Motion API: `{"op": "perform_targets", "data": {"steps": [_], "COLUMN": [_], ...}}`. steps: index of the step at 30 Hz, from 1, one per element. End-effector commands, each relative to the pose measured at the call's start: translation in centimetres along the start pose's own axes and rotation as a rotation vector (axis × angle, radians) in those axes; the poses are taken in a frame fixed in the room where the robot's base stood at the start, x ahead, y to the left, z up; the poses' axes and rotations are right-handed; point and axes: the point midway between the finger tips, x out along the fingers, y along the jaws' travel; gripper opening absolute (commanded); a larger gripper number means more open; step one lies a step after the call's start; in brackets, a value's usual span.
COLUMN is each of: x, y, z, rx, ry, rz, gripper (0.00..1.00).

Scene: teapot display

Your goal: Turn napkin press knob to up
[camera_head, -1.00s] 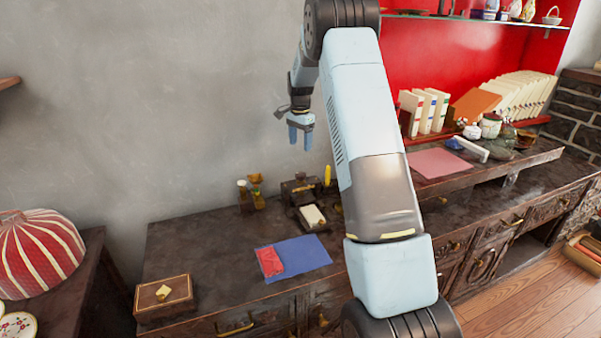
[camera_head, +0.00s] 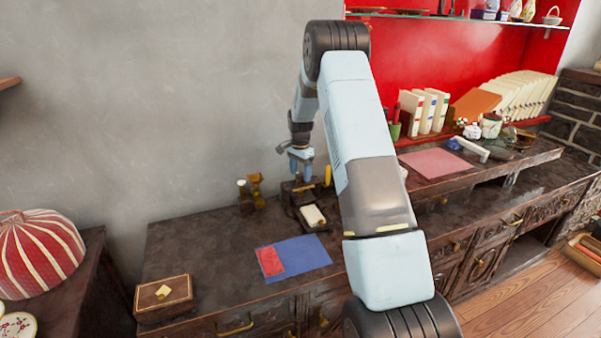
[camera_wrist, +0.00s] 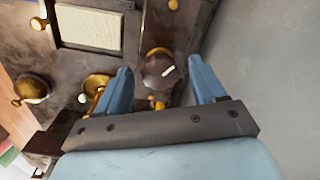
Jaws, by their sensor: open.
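The napkin press is a dark box with brass trim (camera_head: 312,216) near the back of the counter, holding a pale napkin stack; its pale ridged pad (camera_wrist: 92,28) shows at upper left in the wrist view. A dark rounded knob with a pale highlight (camera_wrist: 157,72) lies between my fingers in that view. Its turn position is unclear. My gripper (camera_head: 300,172) points down just above the rear part of the press. In the wrist view my gripper (camera_wrist: 160,66) is open, its fingers on either side of the knob; contact cannot be told.
Brass-topped bottles (camera_head: 257,190) stand left of the press. A yellow upright piece (camera_head: 327,175) stands close on its right. A blue mat (camera_head: 302,255) with a red cloth (camera_head: 269,261) and a wooden box (camera_head: 163,296) lie in front. The grey wall (camera_wrist: 265,60) is close behind.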

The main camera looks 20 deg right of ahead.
Motion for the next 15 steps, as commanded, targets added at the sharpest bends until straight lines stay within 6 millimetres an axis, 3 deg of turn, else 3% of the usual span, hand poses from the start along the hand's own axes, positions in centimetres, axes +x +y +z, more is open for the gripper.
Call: {"op": "perform_targets", "data": {"steps": [7,15], "x": [0.03,0.02], "y": [0.0,-0.01], "z": [0.0,-0.01], "rx": [0.0,0.001], "ry": [0.0,0.0], "rz": [0.0,0.0], "gripper": [0.68,0.43]}}
